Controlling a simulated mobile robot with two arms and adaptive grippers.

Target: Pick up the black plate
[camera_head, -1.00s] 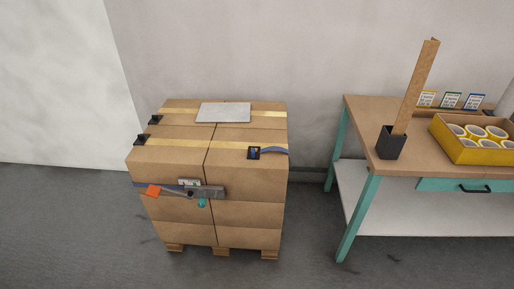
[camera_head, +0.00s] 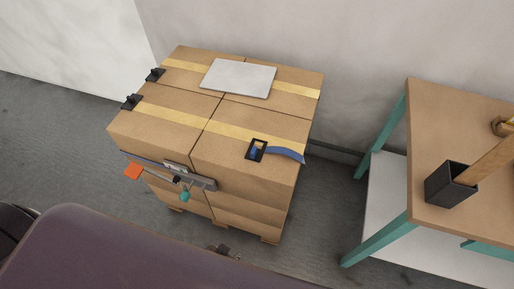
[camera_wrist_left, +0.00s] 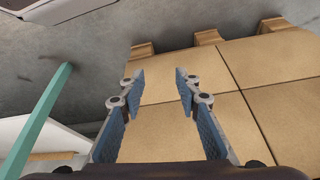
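A small black rectangular plate-like piece (camera_head: 252,157) lies on the front right of the carton stack's top, with a blue strap (camera_head: 287,155) running from it over the right edge. Two black corner pieces, a rear one (camera_head: 154,75) and a front one (camera_head: 131,102), sit on the stack's left edge. I cannot tell which is the black plate. My left gripper (camera_wrist_left: 160,85) is open and empty in the left wrist view, facing the cartons' side. In the head view only a bit of it (camera_head: 222,250) shows, low in front of the stack, behind my arm. My right gripper is not in view.
The carton stack (camera_head: 160,132) stands on a pallet, with yellow tape and a grey sheet (camera_head: 238,77) on top. A table (camera_head: 440,130) with a black holder (camera_head: 450,186) stands right, across a floor gap.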

